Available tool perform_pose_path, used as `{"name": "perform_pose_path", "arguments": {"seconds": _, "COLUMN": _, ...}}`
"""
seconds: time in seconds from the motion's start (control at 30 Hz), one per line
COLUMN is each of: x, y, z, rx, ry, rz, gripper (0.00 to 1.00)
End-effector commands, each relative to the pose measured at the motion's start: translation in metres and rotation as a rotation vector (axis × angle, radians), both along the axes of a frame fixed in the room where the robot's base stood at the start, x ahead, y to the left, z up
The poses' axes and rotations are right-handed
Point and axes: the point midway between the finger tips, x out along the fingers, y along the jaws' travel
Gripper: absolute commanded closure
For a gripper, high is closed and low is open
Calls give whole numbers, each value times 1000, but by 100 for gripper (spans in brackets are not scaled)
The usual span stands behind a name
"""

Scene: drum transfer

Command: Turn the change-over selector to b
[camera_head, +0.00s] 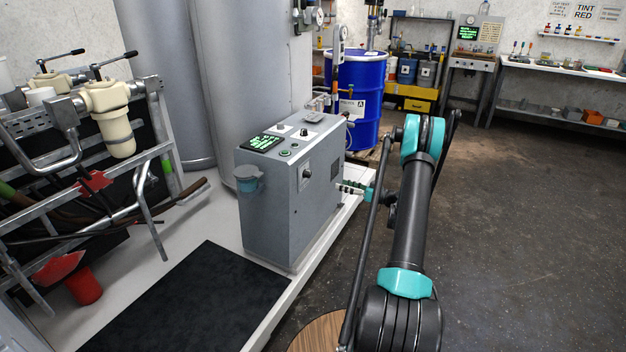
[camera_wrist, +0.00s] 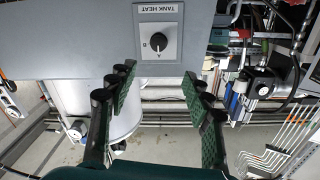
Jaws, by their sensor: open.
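A black rotary selector knob (camera_wrist: 158,40) sits on a white plate in the wrist view. The label above it reads TANK HEAT, and small letters, seemingly A and B, are beside the knob; where its pointer stands is too small to tell. In the head view a small dark knob (camera_head: 306,173) is on the side face of the grey control cabinet (camera_head: 268,208); I cannot tell if it is the same one. My gripper (camera_wrist: 158,75) is open and empty, its green-padded fingers apart just below the plate. It also shows to the right of the cabinet (camera_head: 347,187).
The cabinet top carries a green-lit display (camera_head: 264,142) and small knobs. A blue drum (camera_head: 358,95) stands behind it. A pipe and filter rack (camera_head: 110,105) is at the left. Open floor (camera_head: 530,220) lies to the right.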

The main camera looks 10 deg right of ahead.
Motion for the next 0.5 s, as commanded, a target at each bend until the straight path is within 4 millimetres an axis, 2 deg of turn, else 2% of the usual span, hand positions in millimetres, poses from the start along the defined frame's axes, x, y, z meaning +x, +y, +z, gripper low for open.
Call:
{"name": "perform_pose_path", "arguments": {"seconds": 0.1, "x": 2, "y": -3, "z": -4, "rx": 7, "ry": -21, "rz": -3, "gripper": 49}}
{"name": "perform_pose_path", "arguments": {"seconds": 0.23, "x": 7, "y": 4, "z": -4, "rx": 8, "ry": -24, "rz": -2, "gripper": 49}}
{"name": "perform_pose_path", "arguments": {"seconds": 0.5, "x": 37, "y": 42, "z": -4, "rx": 7, "ry": -22, "rz": 0, "gripper": 49}}
